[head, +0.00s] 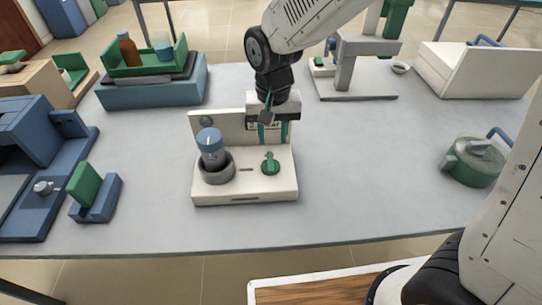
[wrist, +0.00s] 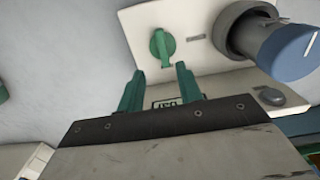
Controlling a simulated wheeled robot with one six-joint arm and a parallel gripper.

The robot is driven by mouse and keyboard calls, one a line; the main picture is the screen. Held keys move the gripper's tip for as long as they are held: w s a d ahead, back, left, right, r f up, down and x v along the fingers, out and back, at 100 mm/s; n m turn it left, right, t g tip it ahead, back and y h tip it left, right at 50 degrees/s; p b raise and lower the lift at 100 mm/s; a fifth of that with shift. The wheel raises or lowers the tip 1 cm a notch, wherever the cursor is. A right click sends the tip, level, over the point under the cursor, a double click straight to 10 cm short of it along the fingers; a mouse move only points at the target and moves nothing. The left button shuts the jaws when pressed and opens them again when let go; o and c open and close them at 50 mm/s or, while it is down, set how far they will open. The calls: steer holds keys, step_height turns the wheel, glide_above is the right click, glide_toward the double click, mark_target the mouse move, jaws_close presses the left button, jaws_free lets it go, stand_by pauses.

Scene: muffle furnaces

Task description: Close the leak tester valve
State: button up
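The leak tester (head: 243,190) is a cream-coloured unit with a back panel, standing in the front middle of the table. Its green valve knob (head: 270,164) is on the base, at the right; the wrist view also shows the knob (wrist: 161,47). A blue-capped bottle (head: 211,148) stands in the grey ring holder at the left of the base. My gripper (wrist: 158,80) has two green fingers, spread apart with nothing between them. In the head view, my gripper (head: 268,130) is above the valve knob, in front of the back panel, and apart from the knob.
A green tray (head: 147,68) with bottles sits on a blue-grey unit at the back left. A blue device (head: 40,160) and a blue holder with a green block (head: 95,196) stand left. A green lidded pot (head: 474,162) stands right. The table between tester and pot is clear.

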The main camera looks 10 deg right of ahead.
mark_target(270, 160)
steer(key=shift+w+a+f, duration=0.1)
steer(key=shift+a+f, duration=0.2)
steer(key=shift+f, duration=0.15)
step_height(270, 160, down, 8)
steer(key=shift+r, duration=0.25)
jaws_close()
